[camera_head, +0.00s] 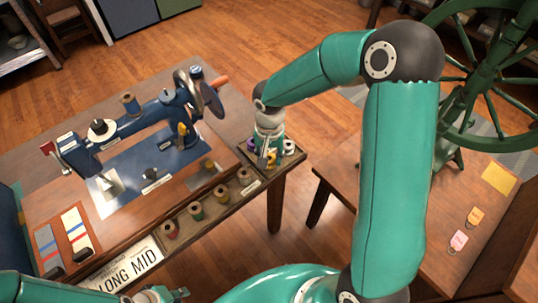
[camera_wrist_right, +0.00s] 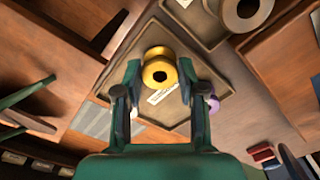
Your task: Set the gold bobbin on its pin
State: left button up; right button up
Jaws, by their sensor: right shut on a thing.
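The gold bobbin (camera_wrist_right: 158,53) is between the two fingers of my right gripper (camera_wrist_right: 159,70) in the right wrist view, with its dark centre hole facing the camera. In the head view my right gripper (camera_head: 268,158) points down over a small tray (camera_head: 272,174) at the table's right corner, and the gold bobbin shows only partly there. I cannot tell whether the bobbin touches the tray floor. A purple bobbin (camera_wrist_right: 213,104) is beside the right finger. My left gripper (camera_head: 166,294) is at the bottom left of the head view, partly cut off. I cannot make out the pin.
A blue sewing machine (camera_head: 145,120) stands on the table. A white bobbin (camera_head: 289,147) sits in the small tray. A long tray (camera_head: 180,243) with several spools runs along the table's front edge. A second table (camera_head: 420,225) with tags is at right.

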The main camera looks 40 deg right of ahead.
jog(key=shift+r+p, duration=1.55)
jog(key=shift+r, duration=0.95)
